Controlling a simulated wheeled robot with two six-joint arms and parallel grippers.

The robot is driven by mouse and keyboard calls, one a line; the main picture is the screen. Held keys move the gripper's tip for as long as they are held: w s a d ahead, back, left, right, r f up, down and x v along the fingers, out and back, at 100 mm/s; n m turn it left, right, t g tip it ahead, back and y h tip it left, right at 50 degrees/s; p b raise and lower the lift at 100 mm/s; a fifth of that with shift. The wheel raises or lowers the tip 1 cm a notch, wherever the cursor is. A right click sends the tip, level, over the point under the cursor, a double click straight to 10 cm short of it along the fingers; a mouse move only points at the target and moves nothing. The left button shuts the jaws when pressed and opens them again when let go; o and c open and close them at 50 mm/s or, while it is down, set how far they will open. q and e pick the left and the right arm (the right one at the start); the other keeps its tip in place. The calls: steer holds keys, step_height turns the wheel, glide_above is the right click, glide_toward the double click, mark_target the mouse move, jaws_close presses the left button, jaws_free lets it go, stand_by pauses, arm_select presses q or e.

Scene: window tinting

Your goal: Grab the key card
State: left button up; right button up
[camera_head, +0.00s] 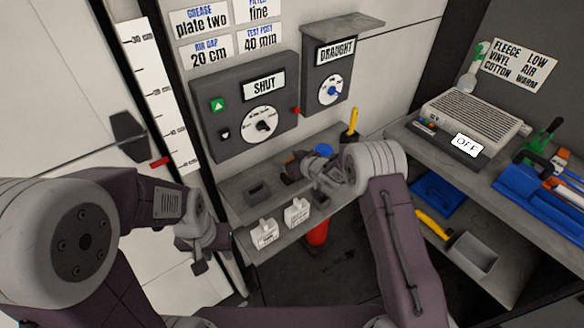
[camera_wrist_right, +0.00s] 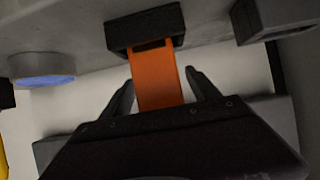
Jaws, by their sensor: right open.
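An orange flat strip (camera_wrist_right: 156,78), which looks like the key card, sits with one end in a dark holder (camera_wrist_right: 145,26) in the right wrist view. My right gripper (camera_wrist_right: 158,84) is open, with one finger on each side of the strip. A gap shows between the strip and each finger. In the head view my right gripper (camera_head: 294,170) is over the grey shelf under the control box, and only a little orange shows beside it. My left gripper (camera_head: 198,256) hangs low at the left by the shelf's end; its jaws are too unclear to judge.
The grey shelf (camera_head: 235,205) carries a dark block (camera_head: 258,191), two white labelled blocks (camera_head: 297,212) and a blue round thing (camera_head: 323,149). A yellow-handled tool (camera_head: 352,122) stands at its right. The control box (camera_head: 240,110) rises behind. A bench (camera_head: 400,130) stands right.

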steer(key=shift+s+d+r, duration=0.1)
steer(key=shift+s, duration=0.05)
steer(key=c, duration=1.4)
steer(key=d+r, duration=0.3)
steer(key=s+d+r+p, duration=0.1)
steer(key=d+r, duration=0.3)
steer(key=s+d+r, duration=0.1)
steer(key=d+r, duration=0.3)
steer(key=shift+d+p, duration=0.25)
steer(key=shift+p, duration=0.05)
steer(key=shift+c, duration=0.2)
